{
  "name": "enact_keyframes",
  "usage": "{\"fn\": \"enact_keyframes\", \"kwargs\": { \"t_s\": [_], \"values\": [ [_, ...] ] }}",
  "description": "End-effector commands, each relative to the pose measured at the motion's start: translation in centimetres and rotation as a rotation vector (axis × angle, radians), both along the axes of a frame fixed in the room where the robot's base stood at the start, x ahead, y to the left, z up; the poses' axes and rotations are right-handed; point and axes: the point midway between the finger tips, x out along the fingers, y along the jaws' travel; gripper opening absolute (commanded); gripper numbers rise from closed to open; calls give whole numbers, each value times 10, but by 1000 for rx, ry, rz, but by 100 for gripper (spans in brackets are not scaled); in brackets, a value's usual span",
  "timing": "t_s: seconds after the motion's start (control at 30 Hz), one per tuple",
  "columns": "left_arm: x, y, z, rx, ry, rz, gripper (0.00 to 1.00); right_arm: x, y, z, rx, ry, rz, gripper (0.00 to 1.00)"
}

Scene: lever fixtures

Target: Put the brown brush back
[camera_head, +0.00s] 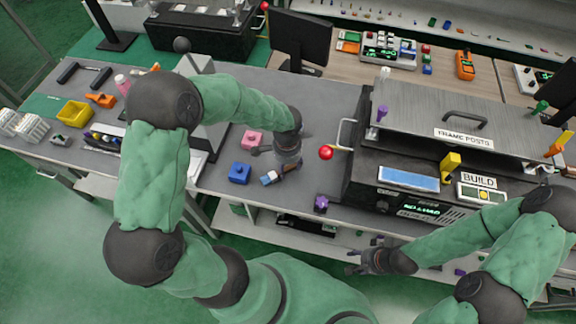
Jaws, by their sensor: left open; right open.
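I cannot make out a brown brush in the head view. My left gripper (264,163) is open over the grey table, between a pink block (252,140) and a small blue-and-white piece (269,178). I cannot tell whether it touches either. A blue block (239,173) lies just left of it. My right gripper (354,262) is open and looks empty, in front of the black machine near the table's front edge.
The black machine (362,170) with a red-knobbed lever (326,153) fills the table's right part. A purple piece (321,203) stands at the front edge. A yellow bin (75,113) and several tools lie at left. A dark monitor (301,38) stands behind.

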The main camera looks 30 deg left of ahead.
Motion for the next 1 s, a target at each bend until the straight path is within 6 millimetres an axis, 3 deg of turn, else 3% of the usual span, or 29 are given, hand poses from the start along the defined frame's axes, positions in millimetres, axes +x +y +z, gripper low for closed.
{"fn": "enact_keyframes", "kwargs": {
  "t_s": [0.3, 0.5, 0.7, 1.0],
  "values": [
    [0, 0, 66, 0, -4, 1, 52, 0, 0, 18, 0, 0, 0, 48],
    [-1, 1, 96, 0, -2, -1, 52, 0, 0, 25, 0, 0, 0, 48],
    [-2, 1, 109, 1, -1, -1, 52, 0, 0, 27, 0, 0, 0, 48],
    [-2, 1, 110, 0, 0, -1, 52, 0, 0, 26, 0, 0, 0, 48]
  ]
}}
